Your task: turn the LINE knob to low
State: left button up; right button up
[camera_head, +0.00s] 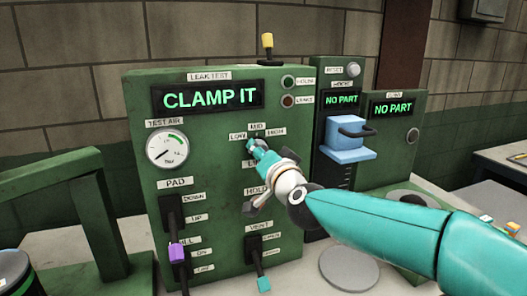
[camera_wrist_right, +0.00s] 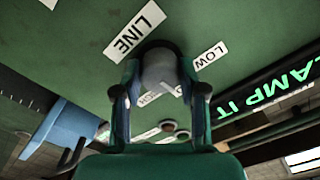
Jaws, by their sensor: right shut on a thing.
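The LINE knob (camera_wrist_right: 158,62) is a rounded grey knob on the green leak test panel (camera_head: 215,130). My right gripper (camera_head: 256,147) is shut on it, with one finger on each side of the knob in the right wrist view (camera_wrist_right: 160,78). In the head view the gripper mostly hides the knob, and the LOW (camera_head: 237,136), MID (camera_head: 257,127) and HIGH (camera_head: 276,132) labels stand around it. In the wrist view the LINE label (camera_wrist_right: 136,29) and LOW label (camera_wrist_right: 210,55) show. I cannot tell which label the knob points to. My left gripper is not in view.
The panel's display (camera_head: 208,96) reads CLAMP IT. A pressure gauge (camera_head: 168,147), a purple-tipped lever (camera_head: 177,252) and a teal-tipped vent lever (camera_head: 264,284) are on the same panel. A blue block (camera_head: 347,138) with a dark handle is on the unit to the right.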

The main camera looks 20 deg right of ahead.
jog(key=shift+n+p, duration=2.05)
jog(key=shift+n, duration=1.85)
jog(key=shift+f, duration=0.1)
jog(key=o, duration=1.2)
jog(key=shift+c, duration=0.2)
